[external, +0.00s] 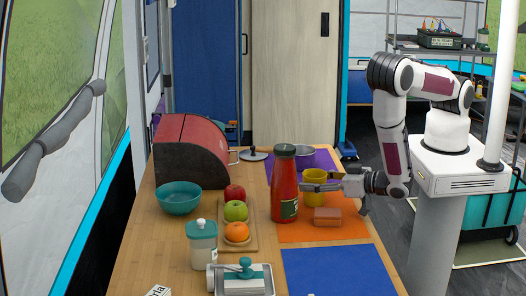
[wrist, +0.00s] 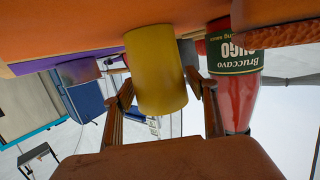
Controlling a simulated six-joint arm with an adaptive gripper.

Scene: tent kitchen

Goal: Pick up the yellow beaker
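The yellow beaker (external: 314,197) stands upright at the back of the orange mat, right beside the red sauce bottle. In the wrist view, which is upside down, the beaker (wrist: 158,75) hangs from the top centre between my two fingers. My gripper (external: 338,187) reaches in level from the right at the beaker's height. In the wrist view, my gripper (wrist: 162,98) is open, with one finger on each side of the beaker and small gaps showing. I cannot tell how far the fingertips reach past its near side.
The red sauce bottle (external: 284,186) stands close to the beaker and near one finger in the wrist view (wrist: 233,85). A reddish-brown block (external: 327,216) lies in front.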

